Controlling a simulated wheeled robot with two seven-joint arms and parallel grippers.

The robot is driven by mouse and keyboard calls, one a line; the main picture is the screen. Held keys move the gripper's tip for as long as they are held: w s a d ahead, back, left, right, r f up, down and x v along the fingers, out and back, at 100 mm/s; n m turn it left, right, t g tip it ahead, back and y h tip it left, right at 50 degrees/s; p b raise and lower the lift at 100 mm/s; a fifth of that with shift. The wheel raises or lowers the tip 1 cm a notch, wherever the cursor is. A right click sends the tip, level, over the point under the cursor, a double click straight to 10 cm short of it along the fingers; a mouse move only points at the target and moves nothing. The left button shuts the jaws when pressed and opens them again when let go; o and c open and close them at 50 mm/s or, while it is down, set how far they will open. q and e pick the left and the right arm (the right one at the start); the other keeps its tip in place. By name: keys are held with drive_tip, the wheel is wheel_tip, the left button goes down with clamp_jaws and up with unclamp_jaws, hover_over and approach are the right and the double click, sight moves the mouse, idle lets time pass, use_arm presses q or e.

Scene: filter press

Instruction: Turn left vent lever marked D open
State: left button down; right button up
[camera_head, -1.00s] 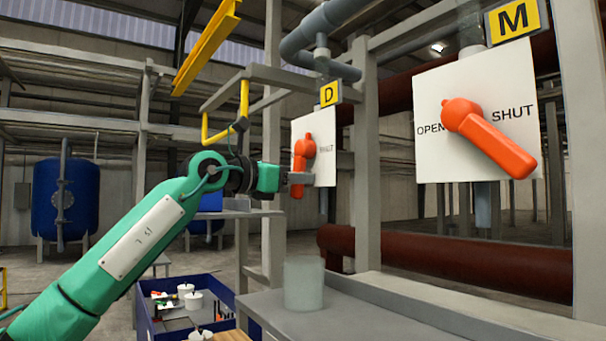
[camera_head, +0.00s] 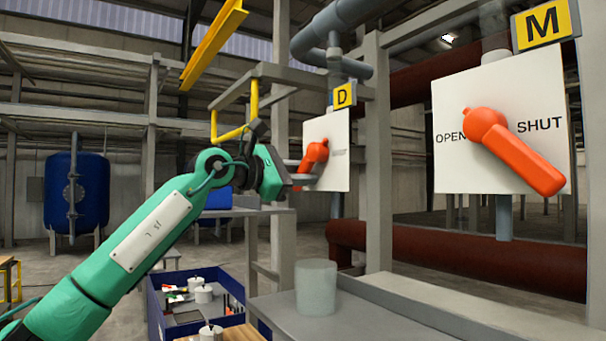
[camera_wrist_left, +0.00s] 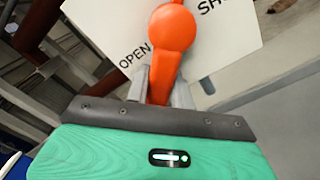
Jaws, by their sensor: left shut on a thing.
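The orange lever (camera_head: 317,151) sits on a white plate (camera_head: 338,165) under a yellow sign marked D (camera_head: 344,95). Its handle slants down and to the left from the hub. My left gripper (camera_head: 303,180) is shut on the handle. In the left wrist view the lever (camera_wrist_left: 173,35) passes between the two fingers (camera_wrist_left: 160,88). There the plate reads OPEN left of the lever and a partly cut-off SHUT on the right. My right gripper is not in view.
A second orange lever (camera_head: 520,155) marked M (camera_head: 543,24) points down-right on its own plate. A grey post (camera_head: 378,170) stands between the plates. A translucent cylinder (camera_head: 316,288) stands on the grey ledge (camera_head: 375,322). A blue bin (camera_head: 157,310) with small items is below my arm.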

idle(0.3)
use_arm(q)
drive_tip(key=c, duration=1.2)
unclamp_jaws()
drive_tip(key=shift+w, duration=0.1)
drive_tip(key=shift+a, duration=0.2)
drive_tip(key=b+v, duration=0.6)
drive_tip(key=v, duration=0.7)
drive_tip(key=shift+s, duration=0.25)
